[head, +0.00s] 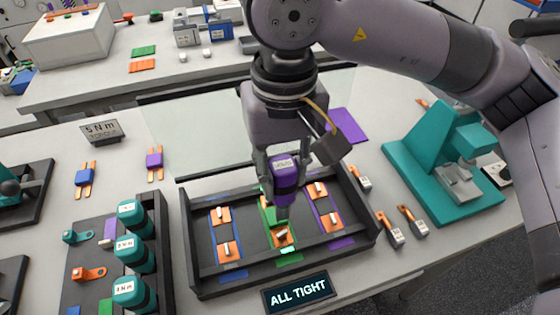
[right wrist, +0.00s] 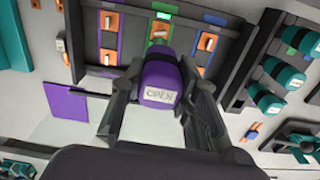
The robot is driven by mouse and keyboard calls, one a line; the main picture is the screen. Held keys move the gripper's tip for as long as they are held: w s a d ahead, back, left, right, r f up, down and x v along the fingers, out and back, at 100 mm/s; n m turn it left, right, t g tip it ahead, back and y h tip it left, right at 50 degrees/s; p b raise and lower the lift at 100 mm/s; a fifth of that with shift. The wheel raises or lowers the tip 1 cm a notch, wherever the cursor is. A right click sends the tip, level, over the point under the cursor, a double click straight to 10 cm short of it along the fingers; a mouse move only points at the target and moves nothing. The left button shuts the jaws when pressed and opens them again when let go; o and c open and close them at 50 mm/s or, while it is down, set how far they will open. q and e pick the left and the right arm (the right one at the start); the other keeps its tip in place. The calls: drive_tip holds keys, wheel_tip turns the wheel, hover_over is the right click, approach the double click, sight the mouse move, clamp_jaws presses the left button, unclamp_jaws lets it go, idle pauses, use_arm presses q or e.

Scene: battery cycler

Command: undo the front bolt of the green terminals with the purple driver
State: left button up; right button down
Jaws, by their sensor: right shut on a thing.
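My right gripper (head: 284,172) is shut on the purple driver (head: 285,180), holding it upright over the middle of the black tray (head: 330,255). The driver also shows in the right wrist view (right wrist: 160,82), labelled OPEN, between the gripper fingers (right wrist: 158,100). The green terminals (head: 270,214) are the middle column of the tray. Their front bolt (head: 282,236) shows on an orange tab, just in front of the driver's lower end; it also shows in the right wrist view (right wrist: 159,30). The driver's lower end looks apart from it. The rear green bolt is hidden. My left gripper is not in view.
Blue terminals (head: 225,232) and purple terminals (head: 327,206) flank the green ones. An "ALL TIGHT" sign (head: 298,292) stands in front. Several teal drivers (head: 135,255) stand left of the tray. A teal fixture (head: 440,165) and loose clips (head: 390,230) are at the right.

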drive_tip(key=m+p, duration=0.1)
drive_tip(key=m, duration=0.2)
drive_tip(key=m+p, duration=0.2)
drive_tip(key=m, duration=0.1)
drive_tip(key=shift+f+m, duration=0.2)
drive_tip(key=shift+m, duration=0.1)
drive_tip(key=m, duration=0.1)
drive_tip(key=m+p, duration=0.2)
drive_tip(key=m, duration=0.1)
drive_tip(key=shift+f, duration=0.25)
drive_tip(key=m+p, duration=0.2)
drive_tip(key=m, duration=0.1)
drive_tip(key=shift+f, duration=0.25)
wheel_tip(320, 180, down, 2)
drive_tip(key=shift+f+m+b, duration=0.15)
drive_tip(key=shift+m+b, duration=0.25)
drive_tip(key=shift+b, duration=0.55)
drive_tip(key=shift+f+b, duration=0.5)
drive_tip(key=shift+b, duration=0.05)
drive_tip(key=shift+b, duration=0.45)
